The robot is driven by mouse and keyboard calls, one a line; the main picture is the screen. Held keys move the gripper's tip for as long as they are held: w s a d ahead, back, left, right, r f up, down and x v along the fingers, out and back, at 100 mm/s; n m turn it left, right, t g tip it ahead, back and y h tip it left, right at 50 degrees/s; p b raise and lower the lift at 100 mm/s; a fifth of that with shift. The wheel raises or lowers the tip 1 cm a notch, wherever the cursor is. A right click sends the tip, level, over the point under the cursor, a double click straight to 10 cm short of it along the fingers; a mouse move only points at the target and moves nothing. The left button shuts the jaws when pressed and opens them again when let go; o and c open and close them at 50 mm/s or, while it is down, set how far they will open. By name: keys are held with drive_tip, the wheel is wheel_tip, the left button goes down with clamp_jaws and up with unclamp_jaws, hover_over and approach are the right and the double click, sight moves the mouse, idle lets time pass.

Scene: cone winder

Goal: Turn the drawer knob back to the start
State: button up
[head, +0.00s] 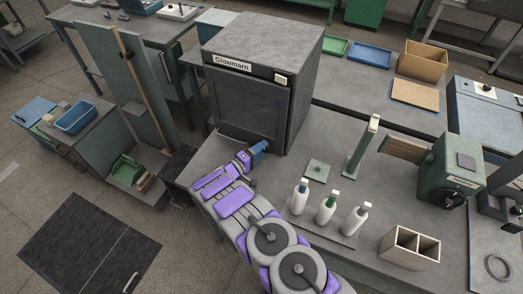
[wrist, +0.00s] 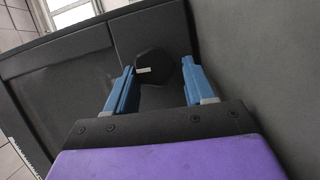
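A dark, faceted knob (wrist: 153,68) with a short white mark sits on the dark front panel in the wrist view. The white mark lies nearly level in that picture. My gripper (wrist: 158,66) is open, with one blue finger on each side of the knob and a gap showing at both sides. In the head view my gripper (head: 261,148) is at the lower right of the front of the grey box labelled Glowmarn (head: 264,85). The knob is hidden there behind my gripper. I cannot tell whether the fingertips reach past the knob's face.
Three white bottles (head: 327,207) stand on a tray right of my arm. A green post (head: 362,148) and a green machine (head: 452,172) stand farther right. An open wooden box (head: 409,247) is near the table's front. The bench has bare room between them.

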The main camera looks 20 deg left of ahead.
drive_tip(key=shift+o, duration=1.1)
drive_tip(key=shift+a, duration=0.1)
drive_tip(key=shift+d+r, duration=0.1)
drive_tip(key=shift+d, duration=0.15)
drive_tip(key=shift+s+a, duration=0.1)
drive_tip(key=shift+s, duration=0.25)
drive_tip(key=v, duration=0.5)
drive_tip(key=p+v, duration=0.1)
drive_tip(key=v, duration=0.5)
drive_tip(key=p+v, duration=0.1)
drive_tip(key=v, duration=0.4)
drive_tip(key=shift+s+a+f, duration=0.3)
drive_tip(key=shift+a, duration=0.05)
